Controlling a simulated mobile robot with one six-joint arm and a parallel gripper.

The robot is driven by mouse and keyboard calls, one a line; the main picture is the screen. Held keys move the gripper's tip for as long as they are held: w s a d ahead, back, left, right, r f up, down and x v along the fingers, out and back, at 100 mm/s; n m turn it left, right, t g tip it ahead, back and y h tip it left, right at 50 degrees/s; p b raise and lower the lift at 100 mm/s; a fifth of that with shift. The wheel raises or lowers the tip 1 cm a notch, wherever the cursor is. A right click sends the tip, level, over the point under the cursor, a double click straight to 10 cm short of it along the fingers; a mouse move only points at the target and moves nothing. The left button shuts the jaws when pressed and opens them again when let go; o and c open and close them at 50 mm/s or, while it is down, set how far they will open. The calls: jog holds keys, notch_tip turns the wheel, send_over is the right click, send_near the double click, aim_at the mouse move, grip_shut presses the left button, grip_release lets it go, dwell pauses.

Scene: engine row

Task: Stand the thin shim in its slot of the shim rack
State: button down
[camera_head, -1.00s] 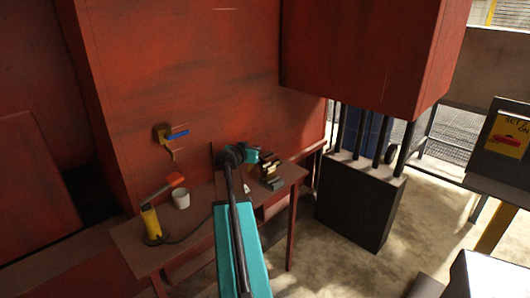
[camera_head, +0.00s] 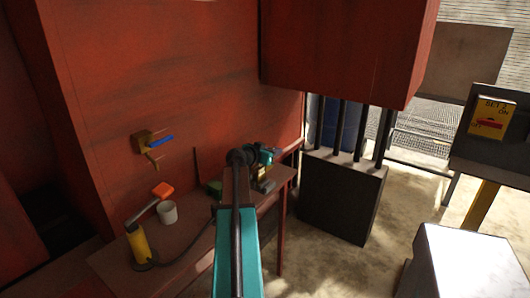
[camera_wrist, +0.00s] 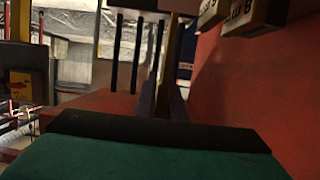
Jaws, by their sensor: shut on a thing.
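My gripper (camera_head: 272,154), on a teal arm, is over the right end of the red-brown table (camera_head: 180,240) in the head view. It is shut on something. The held piece is too small and hidden to make out; I take it to be the thin shim. Below the gripper is a small dark and tan stand (camera_head: 262,185), which looks like the shim rack and is partly covered by my wrist. Its slots cannot be made out. In the wrist view, pale blocks with upside-down printed labels (camera_wrist: 250,14) are at the top right edge.
A white cup (camera_head: 167,212) and a yellow cylinder (camera_head: 139,244) with a dark cable stand on the table's left part. A green item (camera_head: 214,188) lies left of my wrist. A dark block (camera_head: 340,195) stands right of the table.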

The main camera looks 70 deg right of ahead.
jog(key=shift+w, duration=0.15)
jog(key=shift+w+a, duration=0.2)
jog(key=shift+w, duration=0.15)
jog(key=shift+b, duration=0.8)
jog(key=shift+f+b, duration=2.85)
jog(key=shift+b, duration=0.15)
jog(key=shift+b, duration=1.65)
jog(key=shift+f+b, duration=1.5)
jog(key=shift+b, duration=0.15)
dwell(0.4)
